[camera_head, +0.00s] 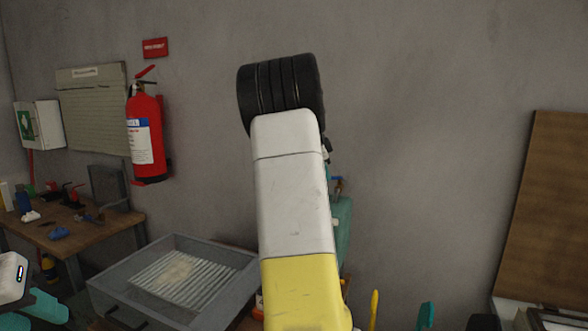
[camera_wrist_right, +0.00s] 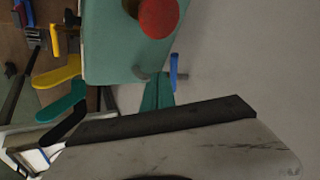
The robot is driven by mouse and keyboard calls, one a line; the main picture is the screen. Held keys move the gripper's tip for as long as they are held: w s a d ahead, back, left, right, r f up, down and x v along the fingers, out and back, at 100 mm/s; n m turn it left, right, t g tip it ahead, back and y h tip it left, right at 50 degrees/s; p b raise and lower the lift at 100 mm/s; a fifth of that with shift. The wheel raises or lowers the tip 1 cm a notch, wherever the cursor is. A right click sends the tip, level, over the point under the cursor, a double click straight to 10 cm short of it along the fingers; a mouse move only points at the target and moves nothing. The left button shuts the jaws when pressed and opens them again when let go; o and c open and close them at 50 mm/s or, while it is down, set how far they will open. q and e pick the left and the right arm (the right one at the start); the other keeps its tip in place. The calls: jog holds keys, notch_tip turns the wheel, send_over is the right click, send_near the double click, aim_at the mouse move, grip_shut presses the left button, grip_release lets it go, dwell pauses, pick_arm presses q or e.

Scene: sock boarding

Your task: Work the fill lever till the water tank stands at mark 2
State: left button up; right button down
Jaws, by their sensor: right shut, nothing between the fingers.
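The teal tank housing (camera_wrist_right: 118,50) fills the upper left of the right wrist view, with a round red knob (camera_wrist_right: 160,16) in front of it. A small blue handle (camera_wrist_right: 174,70) sticks out beside it. Part of my right gripper (camera_wrist_right: 160,120) crosses the wrist view, empty and shut, apart from the knob. No water level or marks can be read. At the head view's left edge, a white part (camera_head: 12,275) seems to be my left gripper; its fingers are unclear.
A grey metal tray (camera_head: 205,285) with a ribbed bottom stands left of my arm. A wooden bench (camera_head: 90,232) with small tools is behind it. A fire extinguisher (camera_head: 145,130) hangs on the wall. Yellow (camera_wrist_right: 58,76) and teal (camera_wrist_right: 62,103) foot-shaped boards stand close to the housing.

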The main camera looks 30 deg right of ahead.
jog(key=shift+w+d+f, duration=0.1)
jog(key=shift+w+d, duration=0.2)
jog(key=shift+w, duration=0.3)
jog(key=m, duration=0.1)
jog(key=w+m+g, duration=0.2)
jog(key=shift+w+d+m+h, duration=0.2)
jog(key=shift+d+m+h, duration=0.1)
jog(key=shift+m, duration=0.1)
jog(key=shift+w, duration=0.3)
